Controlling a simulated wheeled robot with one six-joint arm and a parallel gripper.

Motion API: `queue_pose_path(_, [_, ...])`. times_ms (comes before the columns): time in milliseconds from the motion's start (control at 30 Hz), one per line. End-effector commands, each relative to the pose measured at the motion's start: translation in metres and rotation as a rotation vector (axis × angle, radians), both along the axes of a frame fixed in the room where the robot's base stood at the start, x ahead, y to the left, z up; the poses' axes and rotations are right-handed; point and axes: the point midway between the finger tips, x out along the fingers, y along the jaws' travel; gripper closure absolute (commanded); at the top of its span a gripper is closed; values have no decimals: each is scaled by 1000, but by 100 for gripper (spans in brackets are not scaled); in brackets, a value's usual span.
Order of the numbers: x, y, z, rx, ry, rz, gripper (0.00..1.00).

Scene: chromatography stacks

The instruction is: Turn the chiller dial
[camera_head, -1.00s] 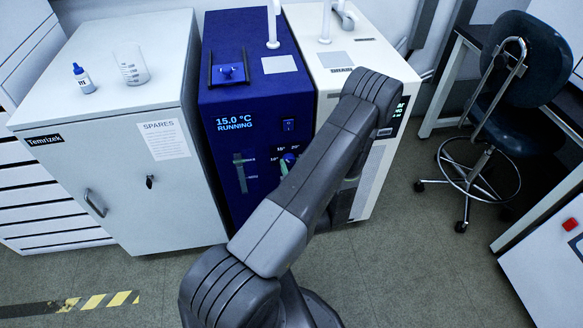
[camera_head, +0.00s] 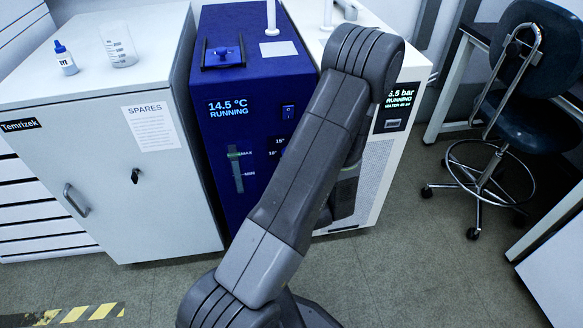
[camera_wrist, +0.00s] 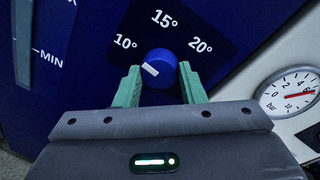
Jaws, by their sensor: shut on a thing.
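The blue round chiller dial (camera_wrist: 165,60) shows in the wrist view on a dark panel marked 10°, 15° and 20°. Its white mark points up and left, roughly toward 10°. My gripper (camera_wrist: 160,70) is shut on the dial, with one green finger on each side. The dark blue chiller (camera_head: 212,155) stands in the middle of the head view. Its display (camera_head: 228,108) reads 14.5 °C RUNNING.
A grey-white cabinet (camera_head: 75,125) with a bottle and beaker on top stands left of the chiller. A white unit (camera_head: 375,180) with a bar display stands right of it; its pressure gauge (camera_wrist: 289,92) shows in the wrist view. A chair (camera_head: 530,60) is farther right.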

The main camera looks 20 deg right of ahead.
Motion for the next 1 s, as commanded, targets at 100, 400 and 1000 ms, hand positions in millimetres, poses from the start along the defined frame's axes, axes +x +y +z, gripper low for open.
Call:
queue_pose_path(100, [0, 1, -4, -57, 15, 1, 86])
queue_pose_path(400, [0, 1, -2, -127, 35, 1, 86])
queue_pose_path(1000, [0, 1, 0, -135, 35, 1, 42])
